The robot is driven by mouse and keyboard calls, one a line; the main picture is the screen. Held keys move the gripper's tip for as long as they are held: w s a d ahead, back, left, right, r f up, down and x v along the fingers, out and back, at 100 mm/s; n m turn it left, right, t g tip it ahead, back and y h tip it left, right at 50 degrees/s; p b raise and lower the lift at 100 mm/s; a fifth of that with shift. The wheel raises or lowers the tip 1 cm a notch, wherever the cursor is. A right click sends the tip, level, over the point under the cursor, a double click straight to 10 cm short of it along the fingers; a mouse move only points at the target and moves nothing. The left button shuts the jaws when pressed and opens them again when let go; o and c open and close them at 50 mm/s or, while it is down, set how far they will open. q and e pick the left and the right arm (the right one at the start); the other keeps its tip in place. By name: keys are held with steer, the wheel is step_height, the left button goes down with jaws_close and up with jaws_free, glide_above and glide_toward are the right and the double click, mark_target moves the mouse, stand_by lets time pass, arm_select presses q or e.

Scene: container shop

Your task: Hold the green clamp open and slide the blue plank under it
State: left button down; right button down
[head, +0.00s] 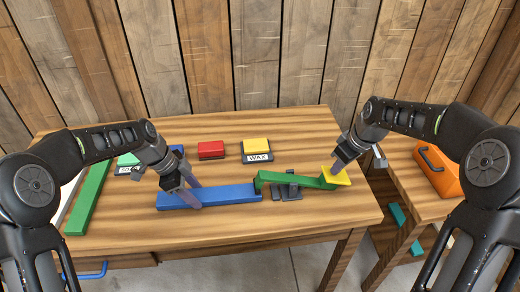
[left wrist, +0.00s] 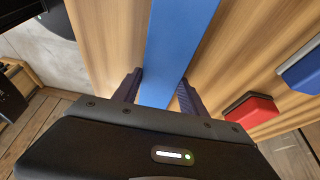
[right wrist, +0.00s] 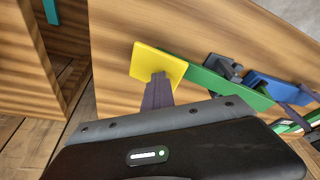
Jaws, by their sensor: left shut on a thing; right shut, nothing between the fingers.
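The green clamp (head: 300,180) is a long green lever on a dark grey base (head: 287,192), with a yellow pad (head: 337,177) at its right end. My right gripper (head: 340,163) is shut and empty, its fingertips touching the top of the yellow pad, as the right wrist view (right wrist: 158,80) also shows. The blue plank (head: 228,194) lies on the table, pointing right. My left gripper (head: 190,197) is shut across the plank, one finger on each side, also in the left wrist view (left wrist: 157,92). The plank's right end meets the lever's left end; I cannot tell whether it is under it.
A red block (head: 211,149) and a yellow block on a WAX label (head: 257,147) stand behind the plank. A green board (head: 90,197) lies at the left. An orange box (head: 437,170) sits on the right-hand bench. The table's front strip is clear.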

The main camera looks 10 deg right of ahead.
mark_target(207, 194)
arm_select(q)
steer(key=shift+d, duration=1.6)
arm_select(e)
steer(key=shift+a, duration=0.3)
arm_select(q)
steer(key=shift+f, duration=0.25)
arm_select(e)
step_height(207, 194, up, 9)
steer(key=shift+d, duration=0.2)
stand_by(0.7)
arm_select(q)
steer(key=c, duration=0.6)
jaws_free()
steer(key=shift+o, duration=0.2)
